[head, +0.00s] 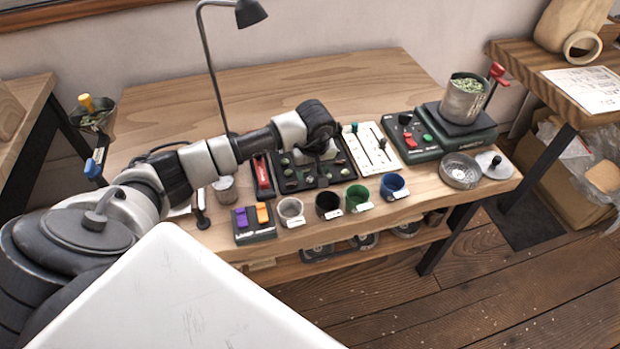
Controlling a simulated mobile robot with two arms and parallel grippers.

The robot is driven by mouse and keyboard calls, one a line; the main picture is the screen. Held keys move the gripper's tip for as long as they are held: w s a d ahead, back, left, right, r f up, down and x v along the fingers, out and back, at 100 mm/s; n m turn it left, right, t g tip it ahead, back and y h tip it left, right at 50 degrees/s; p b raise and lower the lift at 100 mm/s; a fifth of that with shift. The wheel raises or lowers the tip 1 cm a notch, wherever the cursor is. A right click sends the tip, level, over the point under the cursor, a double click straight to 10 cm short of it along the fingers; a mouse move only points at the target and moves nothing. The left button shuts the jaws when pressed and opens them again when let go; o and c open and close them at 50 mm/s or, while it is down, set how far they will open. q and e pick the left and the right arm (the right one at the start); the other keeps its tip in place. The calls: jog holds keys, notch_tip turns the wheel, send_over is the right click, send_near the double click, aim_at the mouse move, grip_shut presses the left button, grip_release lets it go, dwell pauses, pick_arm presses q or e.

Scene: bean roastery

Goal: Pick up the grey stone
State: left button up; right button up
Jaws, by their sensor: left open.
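My left arm reaches in from the left, and its gripper (318,158) points down over the black tray (347,172) on the wooden table. The gripper is open, and its fingers are small and partly lost against the tray. Several small dark and greenish lumps lie in the tray around and below the gripper. I cannot single out the grey stone among them; the gripper and wrist hide part of the tray. I see nothing held between the fingers. My right gripper is not in view.
Grey, black, green (360,197) and blue (393,186) cups line the table's front. A switch box (254,224) stands left of them, a red-handled thing (263,176) beside the tray. Right are a slider panel (364,145), a scale (480,132) with a pot, and a metal dish (460,170).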

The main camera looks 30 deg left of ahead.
aim_at(310, 178)
pick_arm(q)
jog(key=f, duration=0.3)
jog(key=shift+w+a+f, duration=0.1)
jog(key=shift+a+f, duration=0.1)
jog(key=shift+a, duration=0.1)
grip_shut()
